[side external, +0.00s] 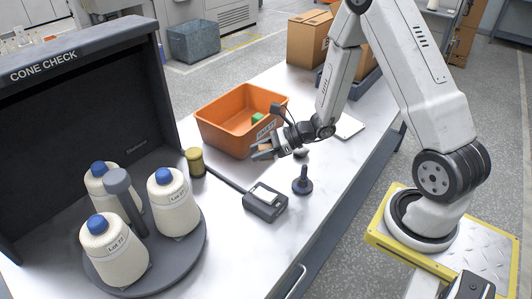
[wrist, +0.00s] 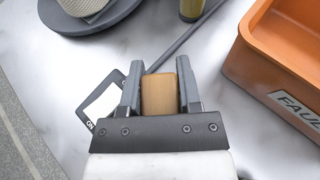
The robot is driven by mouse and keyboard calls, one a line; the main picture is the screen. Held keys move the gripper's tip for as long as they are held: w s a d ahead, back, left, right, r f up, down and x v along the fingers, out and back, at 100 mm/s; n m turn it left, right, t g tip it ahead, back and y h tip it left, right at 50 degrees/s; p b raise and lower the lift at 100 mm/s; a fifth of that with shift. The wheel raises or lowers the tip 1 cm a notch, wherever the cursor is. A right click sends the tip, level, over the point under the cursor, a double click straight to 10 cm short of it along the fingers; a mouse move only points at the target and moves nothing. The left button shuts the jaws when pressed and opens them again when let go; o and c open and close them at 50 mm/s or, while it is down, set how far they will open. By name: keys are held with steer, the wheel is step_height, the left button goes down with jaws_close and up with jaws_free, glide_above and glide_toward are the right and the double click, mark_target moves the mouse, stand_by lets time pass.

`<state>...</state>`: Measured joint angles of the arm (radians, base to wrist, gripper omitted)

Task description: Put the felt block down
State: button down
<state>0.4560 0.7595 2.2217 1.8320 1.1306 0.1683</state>
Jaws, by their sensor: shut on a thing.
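The felt block (wrist: 159,96) is tan with rounded corners and sits between the two grey fingers of my gripper (wrist: 160,78) in the wrist view. The fingers are shut on its two sides. In the side external view, my gripper (side external: 262,150) is above the white table, just in front of the orange bin; the block is small and partly hidden by the fingers there. The underside of the block is hidden in the wrist view, and I cannot tell its exact height above the table.
An orange bin (side external: 208,128) holds a green block (side external: 258,119). A dark meter (side external: 265,203) with a cable, a dark knobbed stand (side external: 302,181) and an olive-gold cylinder (side external: 195,162) stand nearby. A round grey tray (side external: 197,247) carries three yarn cones. The front right tabletop looks clear.

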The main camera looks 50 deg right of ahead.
glide_above(250, 175)
steer(key=shift+s+f, duration=0.15)
steer(key=shift+f, duration=2.1)
steer(key=shift+w+f, duration=0.3)
steer(key=shift+f, duration=1.5)
steer(key=shift+f, duration=0.15)
steer(key=shift+c, duration=1.5)
jaws_free()
steer(key=shift+s+r, duration=0.1)
steer(key=shift+r, duration=0.1)
steer(key=v, duration=1.2)
steer(key=shift+f, duration=0.15)
